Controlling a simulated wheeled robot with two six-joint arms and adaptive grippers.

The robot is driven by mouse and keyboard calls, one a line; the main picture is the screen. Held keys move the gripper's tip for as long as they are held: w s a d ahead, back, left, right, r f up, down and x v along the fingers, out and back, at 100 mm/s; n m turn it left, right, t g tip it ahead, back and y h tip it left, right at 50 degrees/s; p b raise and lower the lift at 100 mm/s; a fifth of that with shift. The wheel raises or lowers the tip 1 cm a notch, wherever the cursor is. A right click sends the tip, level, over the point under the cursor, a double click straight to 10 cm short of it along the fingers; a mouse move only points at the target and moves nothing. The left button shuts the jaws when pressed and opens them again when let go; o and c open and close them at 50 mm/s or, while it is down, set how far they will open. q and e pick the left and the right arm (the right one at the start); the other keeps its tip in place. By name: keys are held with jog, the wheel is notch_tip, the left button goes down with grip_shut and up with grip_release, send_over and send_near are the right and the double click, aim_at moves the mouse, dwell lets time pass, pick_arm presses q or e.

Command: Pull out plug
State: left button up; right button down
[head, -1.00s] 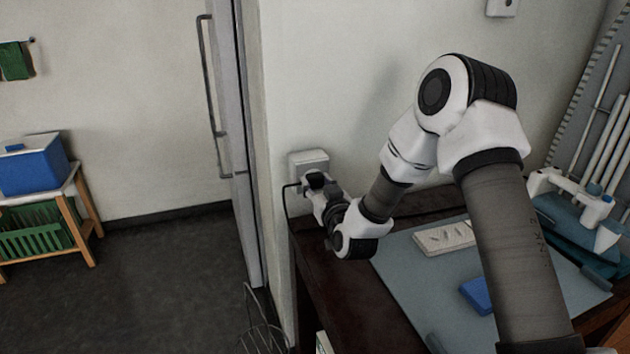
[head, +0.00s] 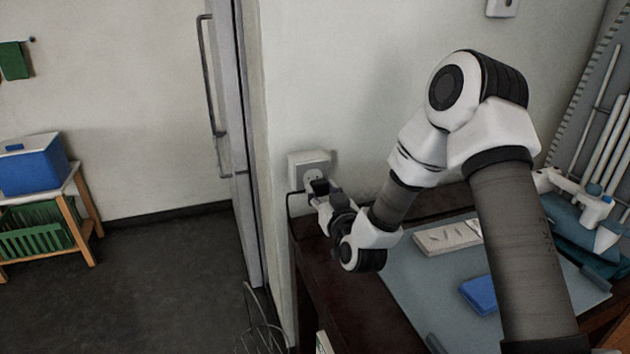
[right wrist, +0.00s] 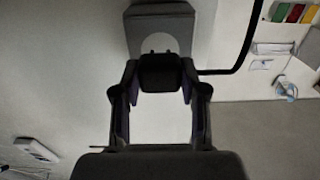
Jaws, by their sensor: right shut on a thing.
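The white wall socket (head: 309,172) is on the wall right of the door, and its round face with holes now shows. It also shows in the right wrist view (right wrist: 160,15). My right gripper (head: 321,195) is just in front of and below the socket face. It is shut on the black plug (right wrist: 160,78), whose short pins show in the right wrist view, apart from the socket. A black cable (right wrist: 246,40) runs from the plug; it also shows beside the wall corner in the head view. My left gripper is not in view.
A dark brown table (head: 345,300) stands below the socket with a grey-blue mat (head: 425,290), a white tray (head: 448,237) and a blue block (head: 479,295) on it. A wire rack (head: 262,325) stands left of the table. The floor at left is mostly clear.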

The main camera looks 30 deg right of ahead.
jog(key=shift+v, duration=1.4)
